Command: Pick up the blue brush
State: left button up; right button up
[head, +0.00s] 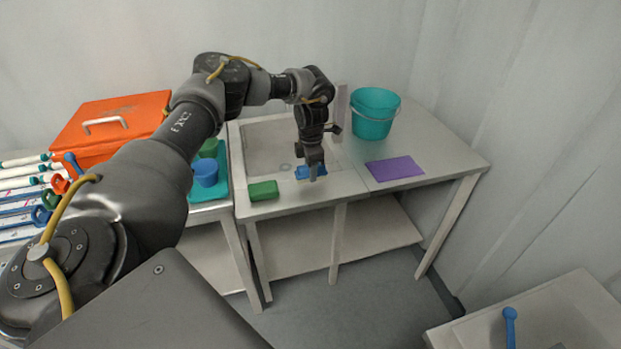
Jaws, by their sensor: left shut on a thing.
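The blue brush (302,173) lies at the front edge of the sink table, partly hidden by my gripper. My left gripper (314,177) reaches down from above and is shut on the blue brush. The brush looks at or just above the table's front rim; I cannot tell whether it still touches. My right gripper is not in view.
A green block (263,190) lies left of the brush on the sink table (350,185). A purple cloth (394,168) and a teal bucket (373,114) are to the right. An orange toolbox (105,125) and a teal tray with cups (222,186) stand left.

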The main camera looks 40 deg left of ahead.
pick_arm(q)
jog(key=s+d+r, duration=0.2)
jog(key=s+r, duration=0.8)
jog(key=s, duration=0.4)
jog(key=shift+d+r+b, duration=0.15)
jog(key=shift+d+b, duration=0.1)
jog(key=shift+b, duration=0.05)
jog(key=shift+w, duration=0.1)
